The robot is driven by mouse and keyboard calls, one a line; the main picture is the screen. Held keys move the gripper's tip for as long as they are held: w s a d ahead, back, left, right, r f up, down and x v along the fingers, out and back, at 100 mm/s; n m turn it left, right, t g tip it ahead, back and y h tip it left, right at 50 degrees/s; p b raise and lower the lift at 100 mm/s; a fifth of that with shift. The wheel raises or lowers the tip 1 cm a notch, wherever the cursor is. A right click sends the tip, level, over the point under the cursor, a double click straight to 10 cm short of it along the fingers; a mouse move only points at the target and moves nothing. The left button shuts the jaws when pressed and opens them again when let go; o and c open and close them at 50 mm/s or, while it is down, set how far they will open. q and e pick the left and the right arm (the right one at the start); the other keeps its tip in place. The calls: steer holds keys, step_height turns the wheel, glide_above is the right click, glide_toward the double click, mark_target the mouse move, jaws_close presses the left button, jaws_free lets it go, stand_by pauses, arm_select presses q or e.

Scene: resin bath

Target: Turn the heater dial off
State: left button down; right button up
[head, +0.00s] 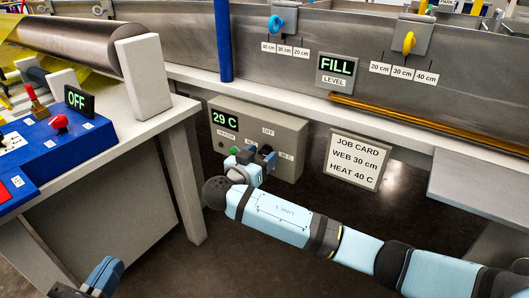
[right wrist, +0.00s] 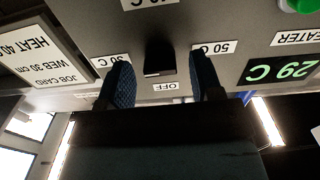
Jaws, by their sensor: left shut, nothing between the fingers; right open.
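The heater box (head: 291,136) is a grey panel under the tank, with a 29 C display (head: 225,120) and a green light or button (head: 236,151). Its black dial (right wrist: 160,57) shows in the right wrist view, upside down, its long side along the line between the OFF label (right wrist: 166,87) and the 40 C label. I cannot tell which end points. My right gripper (right wrist: 160,66) is open, one finger on each side of the dial; contact is not clear. In the head view it hides part of the dial. My left gripper (head: 102,277) is shut and empty, low at left.
A job card (head: 357,159) reading WEB 30 cm, HEAT 40 C stands right of the heater box. Above are a FILL display (head: 336,67), a blue valve (head: 277,24) and a yellow valve (head: 409,41). A blue control panel (head: 70,144) with an OFF display sits at left.

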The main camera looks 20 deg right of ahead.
stand_by(0.3)
steer(key=c, duration=0.9)
steer(key=shift+c, duration=0.2)
